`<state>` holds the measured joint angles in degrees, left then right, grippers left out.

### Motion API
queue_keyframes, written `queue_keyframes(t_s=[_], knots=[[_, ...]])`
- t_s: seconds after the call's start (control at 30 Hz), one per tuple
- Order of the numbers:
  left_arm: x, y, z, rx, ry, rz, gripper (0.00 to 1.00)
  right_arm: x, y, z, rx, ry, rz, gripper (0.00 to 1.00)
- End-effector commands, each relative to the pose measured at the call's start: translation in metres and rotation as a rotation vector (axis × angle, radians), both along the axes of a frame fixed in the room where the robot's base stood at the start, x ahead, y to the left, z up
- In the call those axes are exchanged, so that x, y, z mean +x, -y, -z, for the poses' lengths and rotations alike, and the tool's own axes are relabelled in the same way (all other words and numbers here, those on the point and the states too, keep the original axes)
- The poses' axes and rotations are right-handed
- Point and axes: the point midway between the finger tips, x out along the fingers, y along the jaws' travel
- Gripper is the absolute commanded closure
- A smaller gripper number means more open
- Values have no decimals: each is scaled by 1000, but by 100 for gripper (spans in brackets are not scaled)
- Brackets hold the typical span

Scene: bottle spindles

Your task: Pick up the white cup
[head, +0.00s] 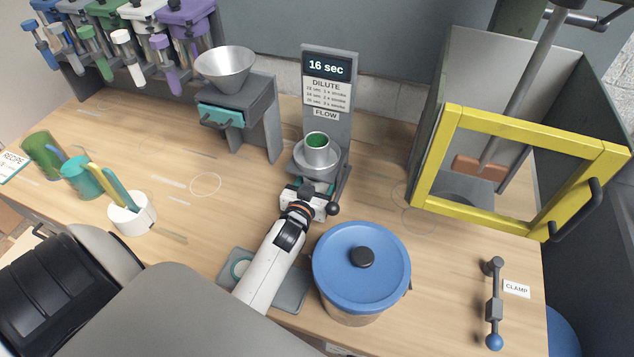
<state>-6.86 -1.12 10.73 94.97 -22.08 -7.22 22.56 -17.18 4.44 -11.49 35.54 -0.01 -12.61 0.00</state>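A pale grey-white cup (317,157) with green inside stands upright at the foot of the flow stand (340,128), on a round grey base. A second white cup (132,215) stands on the table at the left and holds yellow and teal sticks. My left arm comes in from the lower left, and its gripper (319,188) is directly in front of the flow stand's base, below the pale cup. The fingers are small and partly hidden, so their opening and any contact are unclear. My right gripper is not in view.
A blue-lidded pot (361,262) stands right of my forearm. A grey funnel (226,68) sits on a stand behind left. A yellow-framed door (450,150) fronts a cabinet at right. A clamp bar (494,305) lies front right. Teal (82,178) and green cups (42,155) stand far left.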

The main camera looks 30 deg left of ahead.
Motion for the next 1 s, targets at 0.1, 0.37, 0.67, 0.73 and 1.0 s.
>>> queue_keyframes(t_s=[0.1, 0.37, 0.67, 0.73, 1.0], knots=[[0, 0, -9, 3, 4, 2, 60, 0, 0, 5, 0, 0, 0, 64], [-46, 11, -5, 0, 0, 1, 60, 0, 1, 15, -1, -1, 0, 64], [-106, 25, -6, -1, -1, 0, 60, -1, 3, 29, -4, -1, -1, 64], [-119, 29, -5, 0, -2, 0, 60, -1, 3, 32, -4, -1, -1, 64], [-126, 31, -57, 3, 9, 2, 60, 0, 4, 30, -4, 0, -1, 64]])
